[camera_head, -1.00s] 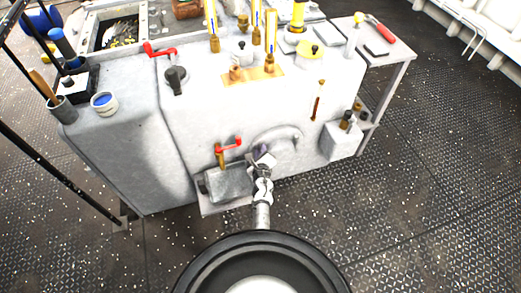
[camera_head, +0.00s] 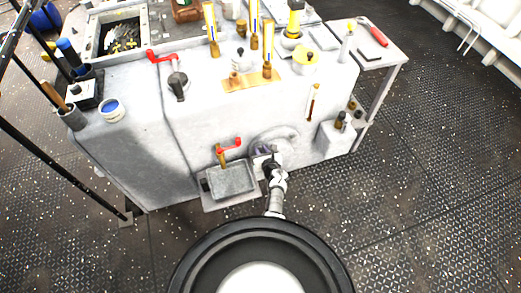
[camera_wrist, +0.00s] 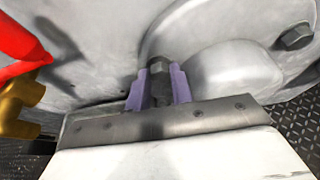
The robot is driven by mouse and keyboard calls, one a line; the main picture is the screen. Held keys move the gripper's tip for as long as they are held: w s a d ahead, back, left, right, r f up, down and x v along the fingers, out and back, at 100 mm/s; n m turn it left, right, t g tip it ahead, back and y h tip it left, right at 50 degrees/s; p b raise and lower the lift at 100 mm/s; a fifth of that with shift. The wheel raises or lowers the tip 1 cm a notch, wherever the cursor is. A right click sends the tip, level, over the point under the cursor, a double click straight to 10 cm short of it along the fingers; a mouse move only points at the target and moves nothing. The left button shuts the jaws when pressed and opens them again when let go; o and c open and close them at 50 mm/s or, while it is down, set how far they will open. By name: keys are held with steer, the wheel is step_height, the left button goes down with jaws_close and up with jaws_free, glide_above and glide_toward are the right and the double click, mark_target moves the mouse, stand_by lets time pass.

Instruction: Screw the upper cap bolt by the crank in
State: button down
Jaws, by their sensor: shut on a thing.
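In the wrist view a dark hex-headed cap bolt (camera_wrist: 159,68) stands between the two purple fingers of my gripper (camera_wrist: 159,90). The fingers are shut on it, one on each side. The bolt is at the rounded cap (camera_wrist: 215,75) on the pale machine wall; its lower part and seat are hidden. A second hex bolt (camera_wrist: 294,37) sits on the cap at upper right, clear of the fingers. The red crank (camera_wrist: 20,42) with its brass part is at the left edge. In the head view my gripper (camera_head: 265,151) is at the machine's front, right of the red crank (camera_head: 230,145).
A grey tray-like box (camera_head: 231,180) lies below the crank. A pale block (camera_head: 334,138) with brass fittings juts out at right. Another red handle (camera_head: 162,57) and brass gauges (camera_head: 268,50) stand on top. The dark floor (camera_head: 430,180) at right is clear.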

steer(key=shift+m, duration=0.3)
stand_by(0.4)
steer(key=c, duration=1.2)
jaws_free()
steer(key=shift+d, duration=0.1)
